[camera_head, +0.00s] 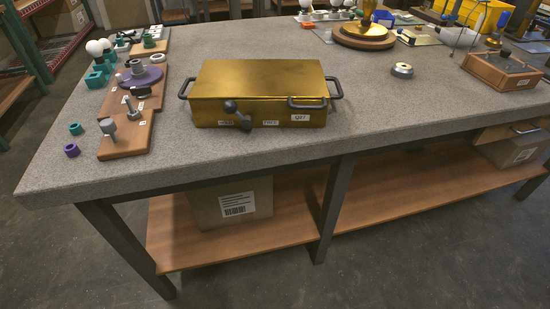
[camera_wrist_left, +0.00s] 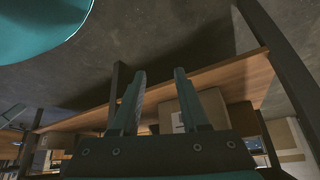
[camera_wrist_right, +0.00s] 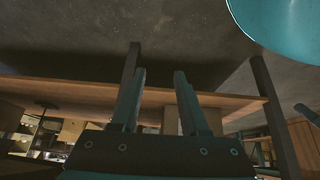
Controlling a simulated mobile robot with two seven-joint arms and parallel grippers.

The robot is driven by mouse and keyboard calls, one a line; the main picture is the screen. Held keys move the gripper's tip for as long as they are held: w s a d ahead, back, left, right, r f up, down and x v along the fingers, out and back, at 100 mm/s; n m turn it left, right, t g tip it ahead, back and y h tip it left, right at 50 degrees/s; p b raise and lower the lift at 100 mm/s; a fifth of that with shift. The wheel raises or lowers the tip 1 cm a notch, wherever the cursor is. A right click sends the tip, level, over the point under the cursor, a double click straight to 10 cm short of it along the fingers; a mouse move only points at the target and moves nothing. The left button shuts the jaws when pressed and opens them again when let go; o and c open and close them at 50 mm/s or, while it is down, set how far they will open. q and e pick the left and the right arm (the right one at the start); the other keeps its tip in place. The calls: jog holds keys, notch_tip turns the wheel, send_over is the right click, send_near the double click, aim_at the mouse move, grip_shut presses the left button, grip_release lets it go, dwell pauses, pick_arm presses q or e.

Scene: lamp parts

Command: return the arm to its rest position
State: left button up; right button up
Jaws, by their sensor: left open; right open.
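My left gripper (camera_wrist_left: 158,98) shows in the left wrist view with its two fingers apart and nothing between them. My right gripper (camera_wrist_right: 160,98) shows in the right wrist view, also with its fingers apart and empty. Neither arm nor gripper appears in the head view. Both wrist views show the floor and the wooden lower shelf under the workbench beyond the fingers. The fingers touch nothing that I can see.
The grey workbench (camera_head: 390,105) stands ahead. It bears a gold box (camera_head: 257,85) with dark handles, a wooden board (camera_head: 128,133) of lamp parts at left, a round metal part (camera_head: 402,70) and a wooden box (camera_head: 502,72) at right. A cardboard box (camera_head: 205,207) sits on the lower shelf (camera_head: 290,238).

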pick_arm(q)
jog(key=s+a+f+g+y+p, duration=0.1)
jog(key=s+a+p, duration=0.2)
jog(key=s, duration=0.3)
jog(key=s+a+f+g+p, duration=0.1)
jog(key=s+a+g+p, duration=0.1)
jog(key=s, duration=0.4)
jog(key=a+p, duration=0.1)
jog(key=a, duration=0.1)
jog(key=shift+a+f+g+y, duration=0.3)
jog(key=shift+y, duration=0.1)
pick_arm(e)
jog(key=s+d+f+g+h, duration=0.1)
jog(key=s+d, duration=0.2)
jog(key=s, duration=0.3)
jog(key=s+d+f+g, duration=0.1)
jog(key=s+d+g, duration=0.1)
jog(key=s+d, duration=0.2)
jog(key=shift+s+d+f+g+h, duration=0.3)
jog(key=shift+s+h, duration=0.1)
jog(key=shift+s, duration=0.65)
